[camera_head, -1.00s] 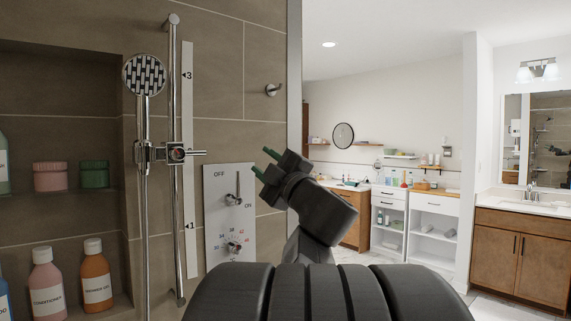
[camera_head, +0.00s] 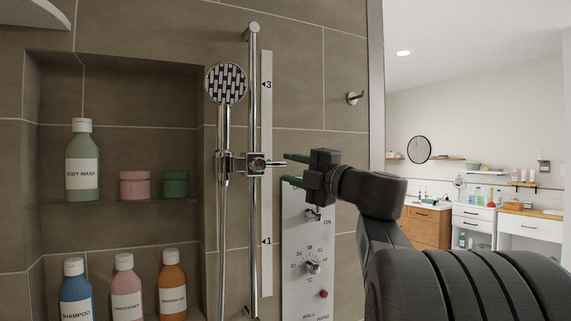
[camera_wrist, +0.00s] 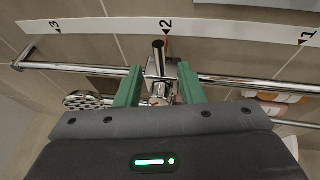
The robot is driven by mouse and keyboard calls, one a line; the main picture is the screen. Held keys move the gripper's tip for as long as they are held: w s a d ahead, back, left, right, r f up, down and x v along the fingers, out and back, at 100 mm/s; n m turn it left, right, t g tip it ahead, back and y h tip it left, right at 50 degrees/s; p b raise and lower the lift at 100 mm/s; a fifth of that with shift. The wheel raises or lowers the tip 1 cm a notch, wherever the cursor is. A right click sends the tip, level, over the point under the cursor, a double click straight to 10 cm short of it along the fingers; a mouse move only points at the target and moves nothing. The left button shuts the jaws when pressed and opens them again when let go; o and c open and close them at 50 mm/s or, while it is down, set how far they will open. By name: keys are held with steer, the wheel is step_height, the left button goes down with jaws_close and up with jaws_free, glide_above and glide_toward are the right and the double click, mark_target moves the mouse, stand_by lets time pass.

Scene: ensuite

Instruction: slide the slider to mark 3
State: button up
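The slider (camera_head: 256,164) is a chrome clamp on the upright shower rail (camera_head: 253,120), with a short lever pointing right. In the wrist view the slider (camera_wrist: 159,66) has a red pointer beside mark 2 on the white scale strip (camera_wrist: 110,27); mark 3 is at left and mark 1 at right. In the head view mark 3 (camera_head: 266,85) is high on the strip and mark 1 (camera_head: 266,241) low. My gripper (camera_head: 289,169) is level with the lever, with green fingers pointing at it. In the wrist view the open fingers (camera_wrist: 160,84) stand either side of the slider, apart from the lever.
The shower head (camera_head: 226,83) and hose hang left of the rail. A control panel (camera_head: 296,230) with knobs is below my gripper. A wall hook (camera_head: 355,97) is at upper right. Bottles and jars stand in the niche (camera_head: 60,215) at left.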

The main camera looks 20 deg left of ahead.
mark_target(278, 165)
steer(key=x, duration=0.5)
steer(key=shift+w+a, duration=0.1)
steer(key=shift+a, duration=0.25)
jaws_close()
